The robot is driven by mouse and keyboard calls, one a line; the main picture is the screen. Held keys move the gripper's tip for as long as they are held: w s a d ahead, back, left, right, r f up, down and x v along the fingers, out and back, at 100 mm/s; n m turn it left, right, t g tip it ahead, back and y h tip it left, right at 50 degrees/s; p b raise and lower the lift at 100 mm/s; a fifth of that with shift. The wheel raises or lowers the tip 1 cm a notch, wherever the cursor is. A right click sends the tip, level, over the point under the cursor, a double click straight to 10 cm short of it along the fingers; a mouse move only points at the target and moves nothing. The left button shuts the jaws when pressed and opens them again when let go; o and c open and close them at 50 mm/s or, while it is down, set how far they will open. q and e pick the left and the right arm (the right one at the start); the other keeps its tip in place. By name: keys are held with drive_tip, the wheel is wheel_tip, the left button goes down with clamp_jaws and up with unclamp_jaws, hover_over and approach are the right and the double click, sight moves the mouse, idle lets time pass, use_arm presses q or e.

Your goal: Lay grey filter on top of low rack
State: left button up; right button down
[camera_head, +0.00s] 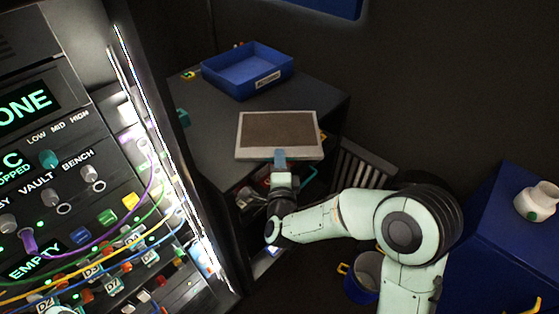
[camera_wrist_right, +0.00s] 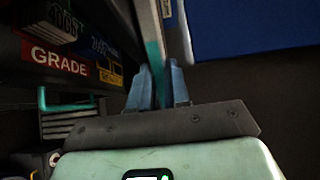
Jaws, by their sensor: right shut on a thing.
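The grey filter (camera_head: 279,134) is a flat panel with a pale frame and a brown mesh face. My right gripper (camera_head: 280,156) is shut on its near edge. In the right wrist view, the fingers (camera_wrist_right: 159,84) pinch the filter (camera_wrist_right: 148,30), which shows edge-on. The low rack (camera_head: 208,128) is a dark cabinet with a flat top. The filter is over the front right part of that top in the head view; I cannot tell whether it touches. It hides part of the top and front edge. My left gripper is not in view.
A blue tray (camera_head: 248,72) stands at the back of the rack top. A lit control panel with cables (camera_head: 90,220) stands at the left. A blue cabinet (camera_head: 490,240) and a blue bucket (camera_head: 362,279) are at the right.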

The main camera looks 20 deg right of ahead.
drive_tip(key=shift+f, duration=0.15)
drive_tip(key=c, duration=1.1)
unclamp_jaws()
